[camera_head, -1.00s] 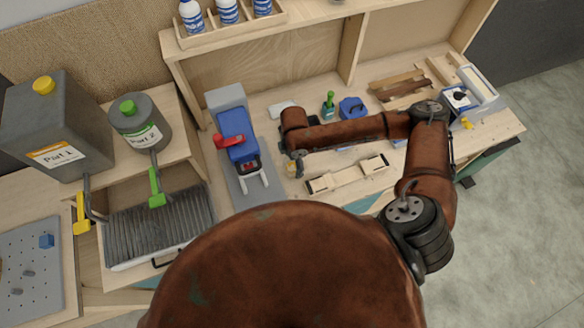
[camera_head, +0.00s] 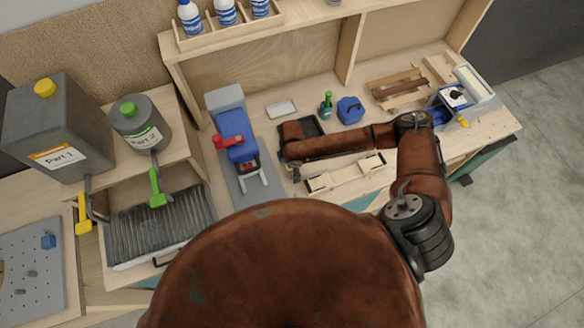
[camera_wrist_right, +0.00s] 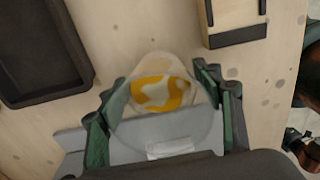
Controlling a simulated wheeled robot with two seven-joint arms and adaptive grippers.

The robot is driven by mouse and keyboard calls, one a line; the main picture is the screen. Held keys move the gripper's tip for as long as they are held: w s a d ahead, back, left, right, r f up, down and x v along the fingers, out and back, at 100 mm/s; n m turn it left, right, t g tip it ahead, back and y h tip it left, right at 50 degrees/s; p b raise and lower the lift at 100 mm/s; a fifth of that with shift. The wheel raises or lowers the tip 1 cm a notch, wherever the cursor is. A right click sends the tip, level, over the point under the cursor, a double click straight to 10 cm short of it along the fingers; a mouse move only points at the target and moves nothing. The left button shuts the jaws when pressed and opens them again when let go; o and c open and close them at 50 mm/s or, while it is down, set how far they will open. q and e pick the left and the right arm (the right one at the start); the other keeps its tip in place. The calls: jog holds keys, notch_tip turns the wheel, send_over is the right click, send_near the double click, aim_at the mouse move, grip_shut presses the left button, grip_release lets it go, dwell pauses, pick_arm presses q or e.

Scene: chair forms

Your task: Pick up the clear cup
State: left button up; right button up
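The clear cup (camera_wrist_right: 160,95) is in the right wrist view, seen from above, with yellow and white matter at its bottom. My right gripper (camera_wrist_right: 161,80) has its dark green fingers spread, one on each side of the cup. The fingers are very close to the cup's walls; I cannot tell whether they touch it. In the head view the cup is not clearly visible beside my right wrist, left of the pale wooden form. My left gripper is not in view.
A dark tray (camera_wrist_right: 40,50) and a wooden form (camera_wrist_right: 235,22) flank the cup. A blue and red clamp fixture (camera_head: 238,148) stands left of my right wrist. A green bottle (camera_head: 326,105) and a blue box (camera_head: 350,110) stand behind my right forearm.

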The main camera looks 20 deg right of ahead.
jog(key=c, duration=0.8)
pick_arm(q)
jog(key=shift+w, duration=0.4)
pick_arm(e)
jog(key=shift+r, duration=0.1)
jog(key=shift+r, duration=0.2)
notch_tip(320, 180, up, 2)
jog(key=shift+w+r+b, duration=0.15)
jog(key=shift+b, duration=0.3)
pick_arm(q)
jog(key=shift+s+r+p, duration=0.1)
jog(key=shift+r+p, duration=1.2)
jog(key=shift+p, duration=0.45)
pick_arm(e)
jog(key=shift+s+d+r, duration=0.65)
jog(key=shift+s+r, duration=1.05)
jog(key=shift+s, duration=0.6)
jog(key=shift+s+d+r, duration=0.7)
jog(key=shift+s+r, duration=1)
jog(key=shift+s, duration=0.6)
jog(key=shift+s+d+r, duration=0.65)
jog(key=shift+s+r, duration=1.05)
jog(key=shift+s, duration=0.6)
